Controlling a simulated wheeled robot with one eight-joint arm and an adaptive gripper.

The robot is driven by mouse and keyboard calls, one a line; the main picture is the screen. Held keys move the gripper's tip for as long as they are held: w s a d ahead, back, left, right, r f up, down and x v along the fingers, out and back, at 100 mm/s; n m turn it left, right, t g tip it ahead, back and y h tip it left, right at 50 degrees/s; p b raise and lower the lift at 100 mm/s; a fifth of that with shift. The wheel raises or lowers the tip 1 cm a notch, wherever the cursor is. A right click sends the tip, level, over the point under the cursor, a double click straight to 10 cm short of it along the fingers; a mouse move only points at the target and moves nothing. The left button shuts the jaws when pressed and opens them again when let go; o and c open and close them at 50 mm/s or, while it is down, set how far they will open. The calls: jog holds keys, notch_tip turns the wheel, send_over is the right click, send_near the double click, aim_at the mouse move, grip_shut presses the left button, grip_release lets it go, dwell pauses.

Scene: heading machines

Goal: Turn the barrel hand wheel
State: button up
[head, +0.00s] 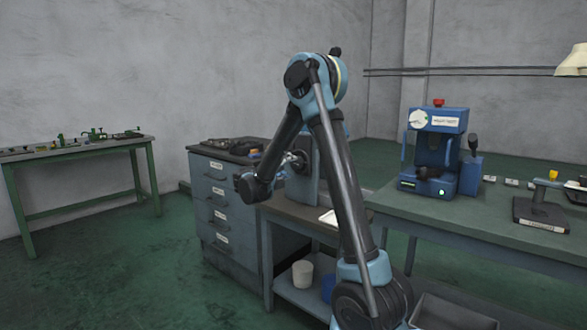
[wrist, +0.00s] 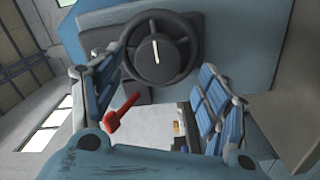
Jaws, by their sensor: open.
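In the wrist view, a black hand wheel (wrist: 183,42) with a white line on its hub is mounted on the blue face of a machine (wrist: 235,35). My gripper (wrist: 160,75) is open, with its blue-and-grey fingers spread apart toward the lower left and lower right of the wheel. Nothing is held between them. I cannot tell whether either fingertip touches the rim. In the head view, my arm reaches to the blue-grey machine (head: 303,184) on a low bench, and my gripper (head: 297,162) is at its face. The wheel is largely hidden there.
A red-knobbed lever (wrist: 122,112) lies below the wheel, near the left finger. A drawer cabinet (head: 222,200) stands left of the machine. A green bench (head: 480,215) at right holds another blue machine (head: 434,150). Open floor (head: 110,260) lies at left.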

jog(key=v, duration=0.6)
jog(key=shift+s+a, duration=0.1)
jog(key=s+d+f+m+g+y, duration=0.15)
jog(key=s+d+g, duration=0.25)
jog(key=s+d, duration=0.65)
jog(key=s+d+f+m+g+y, duration=0.1)
jog(key=s+d+f+g+y, duration=0.25)
jog(key=s+d, duration=0.7)
jog(key=s+f+m+g+y, duration=0.1)
jog(key=s+f+g+y, duration=0.1)
jog(key=s+f, duration=0.4)
jog(key=s+f+m+g+y, duration=0.1)
jog(key=s+f+y, duration=0.4)
jog(key=s, duration=1.2)
jog(key=shift+d+f+g, duration=0.25)
jog(key=shift+f+g, duration=0.2)
jog(key=shift+f, duration=0.2)
